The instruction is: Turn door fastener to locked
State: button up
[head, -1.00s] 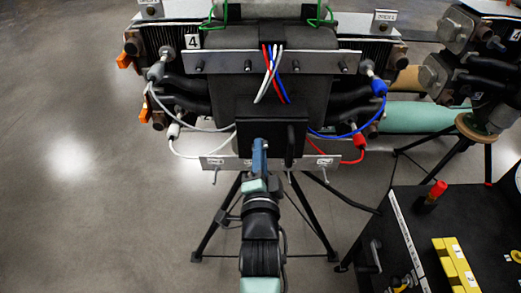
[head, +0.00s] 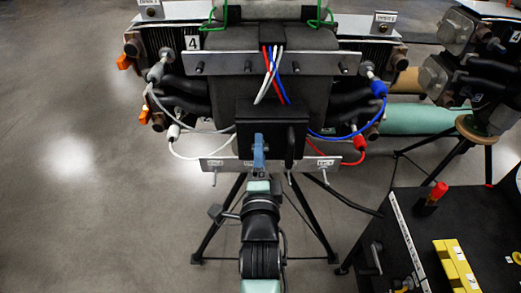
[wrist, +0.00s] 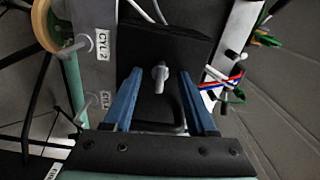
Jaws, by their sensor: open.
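The door fastener (wrist: 160,76) is a small pale grey knob with a short tab, on the black door (wrist: 158,40) in the wrist view. Its tab points down in that picture, towards my gripper's base. My gripper (wrist: 161,72) has two blue fingers, open, one on each side of the fastener with a gap to both. I cannot tell the depth between fingertips and door. In the head view my gripper (head: 258,140) is in front of the black box (head: 270,108) and hides the fastener.
A metal strip (head: 216,164) with small bolts runs below the box. White, red and blue cables (head: 178,155) loop at both sides. Tripod legs (head: 315,220) stand below. A black cart (head: 400,245) with yellow blocks is at the right. Open floor lies left.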

jog(key=shift+s, duration=0.15)
jog(key=s+p, duration=0.1)
jog(key=s, duration=0.3)
jog(key=shift+s, duration=0.4)
dwell(0.4)
notch_tip(320, 180, up, 29)
jog(key=n+t, duration=0.5)
jog(key=n, duration=0.3)
jog(key=s+r+n+t, duration=0.4)
jog(key=s+r+n, duration=0.5)
jog(key=s+r, duration=0.4)
notch_tip(320, 180, up, 6)
jog(key=shift+f, duration=0.15)
